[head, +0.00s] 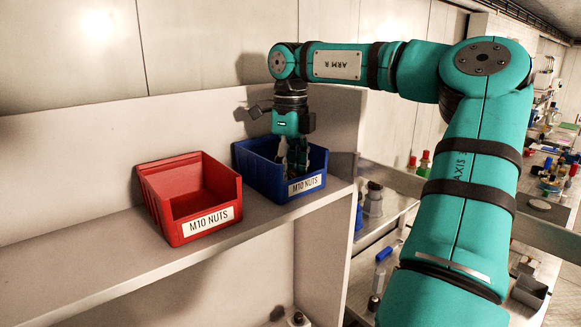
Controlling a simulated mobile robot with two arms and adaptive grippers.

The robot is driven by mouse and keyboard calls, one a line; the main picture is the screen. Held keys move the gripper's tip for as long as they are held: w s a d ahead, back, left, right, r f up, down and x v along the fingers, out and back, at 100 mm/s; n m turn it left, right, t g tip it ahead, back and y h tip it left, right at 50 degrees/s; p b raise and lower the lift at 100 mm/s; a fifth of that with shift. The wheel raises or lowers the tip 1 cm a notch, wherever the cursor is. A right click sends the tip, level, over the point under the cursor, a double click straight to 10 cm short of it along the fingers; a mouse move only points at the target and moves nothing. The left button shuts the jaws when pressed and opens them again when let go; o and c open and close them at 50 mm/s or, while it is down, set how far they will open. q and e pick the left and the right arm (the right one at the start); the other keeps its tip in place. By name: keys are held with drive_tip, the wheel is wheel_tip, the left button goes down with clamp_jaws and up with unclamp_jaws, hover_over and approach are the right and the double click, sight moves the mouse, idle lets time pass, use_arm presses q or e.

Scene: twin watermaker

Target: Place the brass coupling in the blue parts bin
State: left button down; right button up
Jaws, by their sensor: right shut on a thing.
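The blue parts bin (309,187) stands on the shelf, with a white label reading "M10 NUTS" on its front. My right gripper (297,166) points straight down with its fingers inside the bin, below the rim line. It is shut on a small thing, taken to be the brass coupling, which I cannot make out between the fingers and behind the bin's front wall. My left gripper is not in view.
A red bin (190,196), also labelled "M10 NUTS", stands just left of the blue one and looks empty. The pale shelf (110,262) is clear in front. Benches with bottles and small parts lie at right.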

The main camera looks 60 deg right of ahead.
drive_tip(key=shift+s+a, duration=0.1)
drive_tip(key=shift+s, duration=0.05)
drive_tip(key=shift+s+a+r, duration=0.1)
drive_tip(key=shift+a, duration=0.05)
drive_tip(key=o, duration=0.9)
drive_tip(key=shift+a, duration=0.1)
drive_tip(key=shift+o, duration=1.4)
drive_tip(key=shift+f, duration=0.2)
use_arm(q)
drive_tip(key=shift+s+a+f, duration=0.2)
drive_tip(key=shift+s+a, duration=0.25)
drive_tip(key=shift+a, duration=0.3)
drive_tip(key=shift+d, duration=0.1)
